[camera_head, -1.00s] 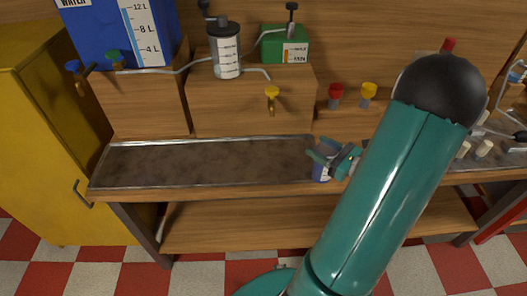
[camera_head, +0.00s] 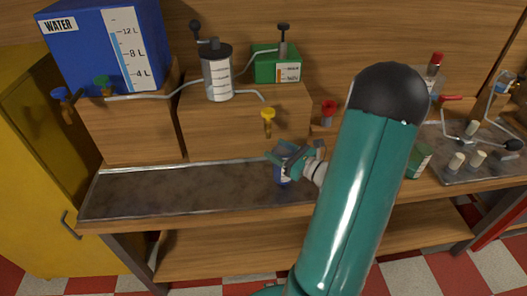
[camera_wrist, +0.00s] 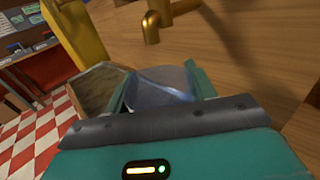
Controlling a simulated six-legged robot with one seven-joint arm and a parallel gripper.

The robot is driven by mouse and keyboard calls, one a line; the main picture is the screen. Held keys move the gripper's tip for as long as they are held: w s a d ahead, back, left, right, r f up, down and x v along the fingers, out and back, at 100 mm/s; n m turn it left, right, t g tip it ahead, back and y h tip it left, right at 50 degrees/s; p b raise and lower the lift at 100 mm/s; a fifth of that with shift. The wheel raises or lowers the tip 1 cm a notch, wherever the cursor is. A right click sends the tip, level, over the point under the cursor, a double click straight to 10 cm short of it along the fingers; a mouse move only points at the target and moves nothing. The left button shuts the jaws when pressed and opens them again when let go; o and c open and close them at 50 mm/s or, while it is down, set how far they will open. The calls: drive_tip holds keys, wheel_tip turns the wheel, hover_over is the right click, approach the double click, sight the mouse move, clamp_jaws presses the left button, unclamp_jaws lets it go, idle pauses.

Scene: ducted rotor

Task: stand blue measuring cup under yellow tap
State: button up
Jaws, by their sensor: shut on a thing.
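The blue measuring cup (camera_head: 281,172) is held in my gripper (camera_head: 287,158), above the right part of the grey tray (camera_head: 170,190). In the wrist view the cup (camera_wrist: 160,84) sits between my two fingers, translucent and bluish. The yellow tap (camera_head: 267,117) sticks out of the wooden box front, a little above and left of the cup in the head view. In the wrist view a brass-coloured spout (camera_wrist: 151,28) shows just beyond the cup. Whether the cup's base touches the tray I cannot tell.
A blue water tank (camera_head: 85,50) with blue (camera_head: 60,95) and green (camera_head: 102,84) taps stands at the left. My arm hides part of the bench. The tray's left part is clear.

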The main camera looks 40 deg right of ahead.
drive_tip(key=w+a+f, duration=0.1)
drive_tip(key=w+f, duration=0.2)
drive_tip(key=w, duration=0.3)
drive_tip(key=shift+f, duration=0.25)
drive_tip(key=shift+a+f, duration=0.1)
drive_tip(key=o, duration=1)
drive_tip(key=shift+f, duration=0.1)
